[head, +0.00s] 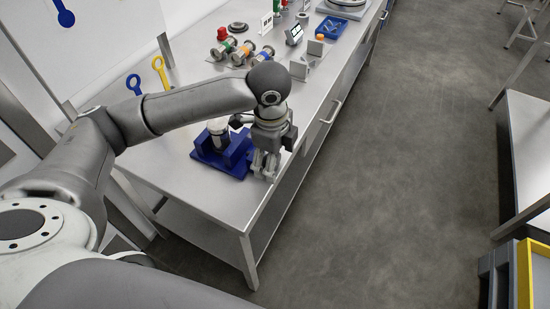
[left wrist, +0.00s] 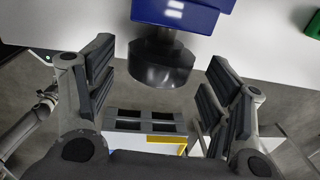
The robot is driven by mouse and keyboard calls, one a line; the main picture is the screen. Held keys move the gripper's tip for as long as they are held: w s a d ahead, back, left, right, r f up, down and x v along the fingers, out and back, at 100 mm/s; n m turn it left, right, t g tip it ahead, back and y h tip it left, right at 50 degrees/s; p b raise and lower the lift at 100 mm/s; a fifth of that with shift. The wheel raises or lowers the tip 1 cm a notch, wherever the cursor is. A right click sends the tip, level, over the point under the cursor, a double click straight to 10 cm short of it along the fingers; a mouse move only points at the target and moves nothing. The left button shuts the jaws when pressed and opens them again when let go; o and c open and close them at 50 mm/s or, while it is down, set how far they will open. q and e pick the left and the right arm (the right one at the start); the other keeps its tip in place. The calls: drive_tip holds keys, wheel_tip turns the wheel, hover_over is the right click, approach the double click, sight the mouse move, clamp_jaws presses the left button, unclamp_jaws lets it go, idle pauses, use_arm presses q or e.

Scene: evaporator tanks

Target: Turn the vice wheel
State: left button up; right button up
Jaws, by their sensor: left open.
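The blue vice (head: 238,160) sits on the steel table near its front corner. A metal cylindrical part (head: 217,128) stands in it. In the left wrist view the blue vice body (left wrist: 180,14) is at the top, with its dark round wheel (left wrist: 160,65) below it. My left gripper (head: 265,165) is at the vice's right side, by the table edge, pointing down. In the wrist view its open fingers (left wrist: 160,78) stand on either side of the wheel, with gaps visible on both sides. In the head view the wheel is hidden by the gripper. My right gripper is out of view.
Several fittings with coloured rings (head: 241,53) and a blue tray (head: 332,27) are farther back on the table. Blue and yellow wrenches (head: 160,70) are at the left. The floor (head: 420,170) to the right is clear; a yellow-edged crate (head: 530,270) is lower right.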

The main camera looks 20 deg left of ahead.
use_arm(q)
drive_tip(key=shift+f, duration=0.45)
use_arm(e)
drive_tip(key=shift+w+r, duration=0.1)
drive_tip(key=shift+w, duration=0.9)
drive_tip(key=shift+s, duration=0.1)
use_arm(q)
drive_tip(key=c, duration=1)
drive_tip(key=shift+s+t+p, duration=0.25)
drive_tip(key=shift+t+p, duration=0.25)
drive_tip(key=shift+t, duration=0.2)
drive_tip(key=shift+f+t, duration=0.1)
drive_tip(key=shift+t, duration=0.6)
drive_tip(key=shift+s+t, duration=0.1)
drive_tip(key=shift+t, duration=0.6)
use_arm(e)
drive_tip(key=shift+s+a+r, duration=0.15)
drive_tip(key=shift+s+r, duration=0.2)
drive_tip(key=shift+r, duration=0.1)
